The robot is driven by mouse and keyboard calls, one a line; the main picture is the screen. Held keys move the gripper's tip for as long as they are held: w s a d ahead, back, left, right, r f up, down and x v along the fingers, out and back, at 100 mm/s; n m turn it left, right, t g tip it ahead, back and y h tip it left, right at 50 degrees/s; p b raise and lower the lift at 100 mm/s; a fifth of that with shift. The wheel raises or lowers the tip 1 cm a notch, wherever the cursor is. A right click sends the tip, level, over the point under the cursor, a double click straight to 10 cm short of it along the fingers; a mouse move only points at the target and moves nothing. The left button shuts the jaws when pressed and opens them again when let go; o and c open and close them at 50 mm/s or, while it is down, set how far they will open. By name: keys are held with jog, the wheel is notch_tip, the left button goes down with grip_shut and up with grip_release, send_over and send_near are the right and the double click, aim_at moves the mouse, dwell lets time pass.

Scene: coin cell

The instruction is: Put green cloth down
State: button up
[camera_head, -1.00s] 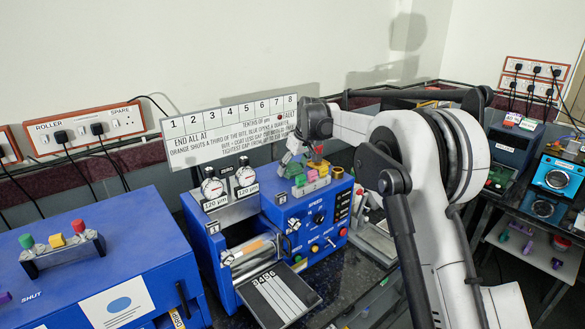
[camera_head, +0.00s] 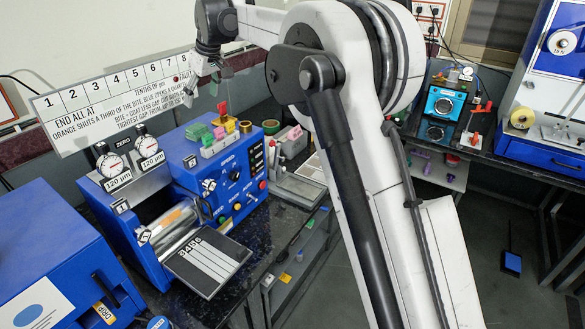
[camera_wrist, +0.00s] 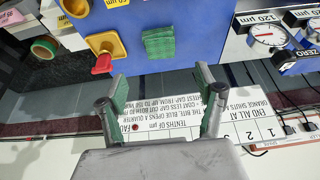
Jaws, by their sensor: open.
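The green cloth (camera_wrist: 159,42) is a small folded green pad lying on the blue top of a machine in the wrist view. In the head view it appears to be the green patch (camera_head: 198,131) on the blue machine (camera_head: 185,155). My gripper (camera_wrist: 162,78) is open, with nothing between its green-padded fingers. The cloth is apart from the fingertips, beyond them in the wrist view. In the head view my gripper (camera_head: 203,86) hangs above and slightly behind the machine, in front of the white board.
A red knob on a yellow base (camera_wrist: 103,52) stands beside the cloth. A green tape roll (camera_wrist: 45,48) is farther left in the wrist view. Two dial gauges (camera_head: 130,155) stand on the machine's left part. The white board (camera_head: 110,100) stands behind it.

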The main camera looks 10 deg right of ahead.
jog(key=s+d+r+m+t+h, duration=0.1)
jog(key=s+d+r+m, duration=0.15)
jog(key=s+d, duration=0.75)
jog(key=s+d+r+m+t, duration=0.1)
jog(key=s+d+r+m, duration=0.3)
jog(key=s, duration=0.9)
jog(key=s+d+f, duration=0.3)
jog(key=s+f, duration=0.2)
jog(key=s, duration=0.4)
jog(key=s+d+f+m+t+h, duration=0.1)
jog(key=s+d+f, duration=0.3)
jog(key=s, duration=0.5)
jog(key=s+d+f+m+t+h, duration=0.1)
jog(key=s+d+f, duration=0.3)
jog(key=s, duration=0.5)
notch_tip(320, 180, down, 2)
jog(key=shift+f, duration=0.25)
jog(key=shift+s, duration=0.1)
notch_tip(320, 180, down, 7)
jog(key=b, duration=0.6)
jog(key=shift+r+b, duration=0.2)
jog(key=shift+b, duration=0.1)
jog(key=shift+r, duration=0.15)
jog(key=shift+c, duration=0.2)
